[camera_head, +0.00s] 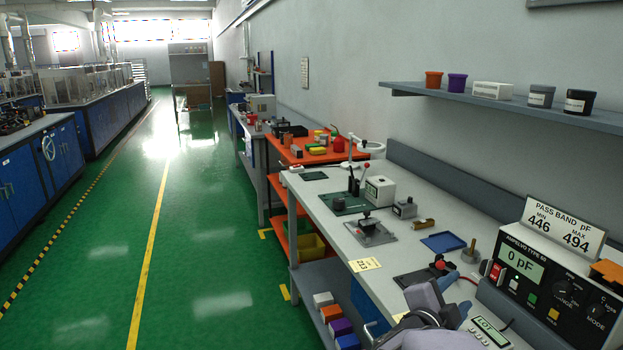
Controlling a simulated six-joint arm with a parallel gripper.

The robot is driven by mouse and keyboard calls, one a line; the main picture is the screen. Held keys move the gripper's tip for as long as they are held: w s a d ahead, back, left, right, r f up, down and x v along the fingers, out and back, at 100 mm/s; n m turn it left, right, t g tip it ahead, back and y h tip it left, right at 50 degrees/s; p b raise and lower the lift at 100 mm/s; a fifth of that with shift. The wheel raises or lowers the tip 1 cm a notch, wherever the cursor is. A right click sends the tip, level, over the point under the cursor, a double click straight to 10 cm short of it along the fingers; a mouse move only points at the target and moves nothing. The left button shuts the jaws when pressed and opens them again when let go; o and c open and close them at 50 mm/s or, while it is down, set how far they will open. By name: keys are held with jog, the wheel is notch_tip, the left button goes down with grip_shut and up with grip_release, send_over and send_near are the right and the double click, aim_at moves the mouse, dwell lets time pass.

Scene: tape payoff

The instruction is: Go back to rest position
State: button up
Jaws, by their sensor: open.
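My gripper (462,297) is at the lower right, above the near end of the grey workbench (400,233). Its grey-blue fingers are apart and point toward the right. I see nothing held between them, though my wrist hides part of the bench below. A black fixture with a red knob (440,264) stands just beyond my gripper. The capacitance meter (520,268) is to the right and reads 0 pF, with a pass band sign (563,228) showing 446 to 494 on top.
A blue tray (443,242), a brass piece (424,224), a dark press fixture (369,231) and a white box (380,190) stand farther along the bench. A wall shelf (500,99) holds several cups. A handheld unit (489,331) lies near the front. The green floor at left is open.

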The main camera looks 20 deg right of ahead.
jog(key=w+a+f+n+t+y, duration=0.3)
jog(key=w+a+f+n+y, duration=0.3)
jog(key=a, duration=0.3)
jog(key=a+f+n+g+y, duration=0.1)
jog(key=a+f+n+y, duration=0.25)
jog(key=a, duration=0.35)
jog(key=a+f+n+y, duration=0.3)
jog(key=a+f+n, duration=0.1)
jog(key=a, duration=0.4)
jog(key=s+a+f+n+g+y+p, duration=0.1)
jog(key=s+a+f+n+g, duration=0.3)
jog(key=s, duration=0.5)
jog(key=s+a+f+n+g+y, duration=0.1)
jog(key=s+a+f+n+g, duration=0.1)
jog(key=s+a+n+g, duration=0.5)
notch_tip(320, 180, up, 13)
jog(key=s+d+m+t+p, duration=0.1)
jog(key=d+t+p, duration=0.1)
jog(key=p, duration=1.1)
jog(key=shift+s+d, duration=0.15)
jog(key=shift+d, duration=0.25)
jog(key=shift+f+m, duration=0.15)
jog(key=shift+m, duration=0.1)
